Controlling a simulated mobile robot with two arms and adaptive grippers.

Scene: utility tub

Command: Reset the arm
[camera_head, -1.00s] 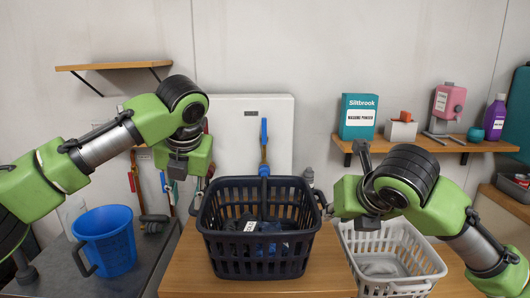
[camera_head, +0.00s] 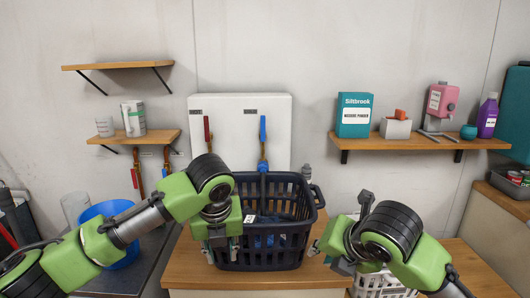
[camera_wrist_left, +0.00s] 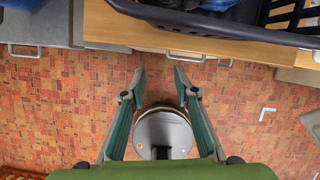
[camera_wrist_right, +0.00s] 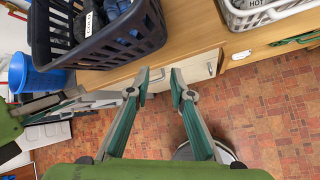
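My left gripper (camera_head: 222,252) hangs in front of the left side of the dark basket (camera_head: 300,258) in the head view. In the left wrist view its fingers (camera_wrist_left: 158,80) are spread with nothing between them, above the tiled floor. My right gripper (camera_head: 322,248) is just right of the dark basket, beside the white basket (camera_head: 385,288). In the right wrist view its fingers (camera_wrist_right: 160,80) are apart and empty, over the counter front and floor. The dark basket holds dark blue cloth. My right arm covers most of the white basket in the head view.
A blue bucket (camera_head: 95,212) stands on the grey counter at left, partly behind my left arm. The wooden counter (camera_head: 205,272) carries both baskets. Red-brown floor (camera_wrist_right: 255,110) is open below.

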